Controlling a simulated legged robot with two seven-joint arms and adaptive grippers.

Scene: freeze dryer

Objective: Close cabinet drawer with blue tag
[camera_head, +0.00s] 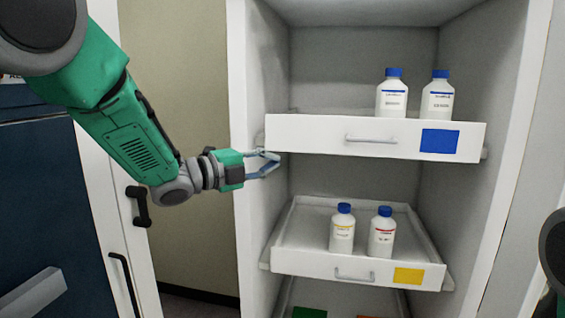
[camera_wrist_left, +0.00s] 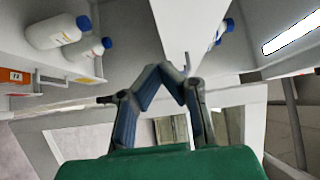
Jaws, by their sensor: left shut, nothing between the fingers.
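The drawer with the blue tag (camera_head: 300,132) is the upper white drawer in the cabinet, its front running across the opening. The blue tag (camera_head: 439,141) is on the right of its front, beside a grey bar handle (camera_head: 371,139). It looks pulled out, but how far is hard to tell. My left gripper (camera_head: 276,162) is shut and empty, just below the drawer front's left end; contact cannot be told. In the left wrist view its fingertips (camera_wrist_left: 172,70) meet near a white panel edge, probably this drawer. My right gripper is out of view.
Two blue-capped bottles (camera_head: 391,97) (camera_head: 437,99) stand in the upper drawer. Below, a yellow-tagged drawer (camera_head: 310,264) is pulled out, holding two bottles (camera_head: 342,232) (camera_head: 382,236). Green and red tags show at the bottom edge. The cabinet's left upright (camera_head: 243,70) is beside my left gripper.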

